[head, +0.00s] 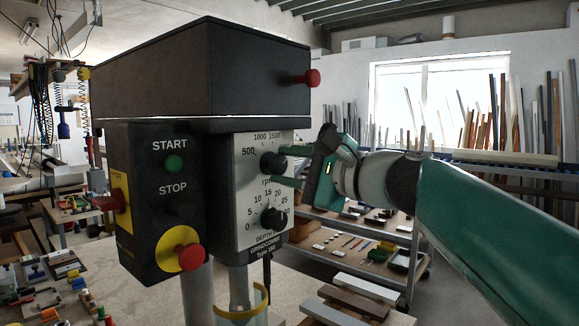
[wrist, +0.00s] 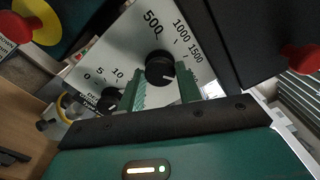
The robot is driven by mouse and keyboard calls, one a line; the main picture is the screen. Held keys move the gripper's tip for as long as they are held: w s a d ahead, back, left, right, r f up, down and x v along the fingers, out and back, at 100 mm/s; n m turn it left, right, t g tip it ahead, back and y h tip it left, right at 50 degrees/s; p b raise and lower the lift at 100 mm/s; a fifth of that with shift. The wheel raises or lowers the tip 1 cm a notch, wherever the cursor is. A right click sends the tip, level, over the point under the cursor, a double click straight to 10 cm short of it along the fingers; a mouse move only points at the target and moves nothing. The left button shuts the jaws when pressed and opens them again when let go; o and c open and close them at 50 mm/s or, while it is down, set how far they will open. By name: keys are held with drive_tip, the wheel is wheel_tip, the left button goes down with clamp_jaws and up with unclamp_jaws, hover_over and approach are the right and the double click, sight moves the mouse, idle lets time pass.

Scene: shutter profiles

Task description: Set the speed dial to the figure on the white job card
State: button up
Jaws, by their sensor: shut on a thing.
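The speed dial (head: 272,163) is a black knob on the pale front plate, with 500, 1000 and 1500 printed around it. It also shows in the wrist view (wrist: 158,65), where its white mark points right, on the side past 1500; the exact figure is unclear. My gripper (head: 288,172) reaches in from the right. Its green fingers (wrist: 161,78) are shut on the speed dial, one on each side. The fingers hide part of the scale. I cannot make out a white job card with a figure.
A black depth dial (head: 273,218) sits just below on the same plate. A green START button (head: 174,164) and a red stop button (head: 184,258) are on the panel to the left. A red knob (head: 312,78) sticks out of the upper housing. A shelf trolley (head: 372,240) stands behind my arm.

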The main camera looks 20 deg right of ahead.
drive_tip(key=shift+m, duration=0.5)
drive_tip(key=o, duration=0.9)
drive_tip(key=shift+o, duration=0.2)
drive_tip(key=v, duration=1.3)
drive_tip(key=shift+s+d, duration=0.25)
drive_tip(key=shift+s, duration=0.1)
